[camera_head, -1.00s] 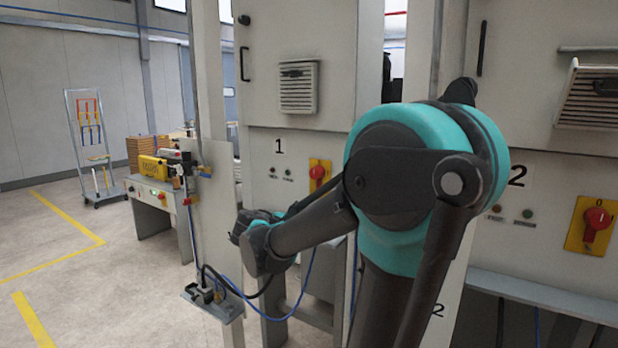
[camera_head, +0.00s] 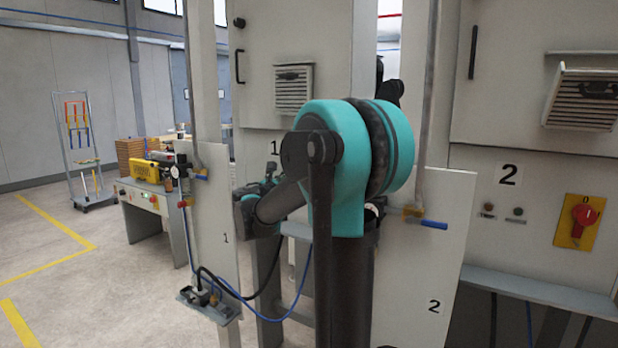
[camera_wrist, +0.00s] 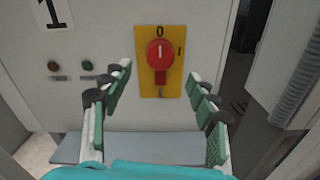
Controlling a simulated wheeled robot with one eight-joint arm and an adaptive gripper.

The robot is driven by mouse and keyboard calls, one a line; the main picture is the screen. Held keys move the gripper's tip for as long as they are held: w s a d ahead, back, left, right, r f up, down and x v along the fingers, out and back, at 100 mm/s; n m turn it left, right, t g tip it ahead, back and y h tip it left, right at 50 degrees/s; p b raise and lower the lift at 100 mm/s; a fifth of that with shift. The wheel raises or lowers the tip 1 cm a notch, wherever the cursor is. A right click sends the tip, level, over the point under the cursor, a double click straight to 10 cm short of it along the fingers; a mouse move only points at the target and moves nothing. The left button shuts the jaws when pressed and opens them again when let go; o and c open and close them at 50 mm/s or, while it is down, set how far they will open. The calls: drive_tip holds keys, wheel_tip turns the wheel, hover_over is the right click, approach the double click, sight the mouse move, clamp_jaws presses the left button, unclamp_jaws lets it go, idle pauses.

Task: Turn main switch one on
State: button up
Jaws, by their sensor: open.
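Main switch one is a red rotary knob (camera_wrist: 160,54) on a yellow plate (camera_wrist: 173,84) marked 0 at the top and I at the right. Its white mark points up toward 0. It sits on the cabinet front near the label 1 (camera_wrist: 54,12). My gripper (camera_wrist: 158,79) is open in the wrist view, with green-padded fingers spread to the left and right of the plate's lower part. Nothing is between the fingers, and the knob appears ahead of them, apart. In the head view my arm hides this switch, and the gripper is only partly visible.
Two indicator lamps (camera_wrist: 70,65) sit left of the switch. A grey ledge (camera_wrist: 130,146) runs below it. A second red switch (camera_head: 583,217) is on cabinet 2 at the right. White panels with blue-handled valves (camera_head: 433,224) stand in front of the cabinets.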

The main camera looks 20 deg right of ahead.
drive_tip(key=x, duration=0.7)
drive_tip(key=shift+w+d, duration=0.25)
drive_tip(key=shift+d, duration=0.05)
drive_tip(key=c, duration=1.2)
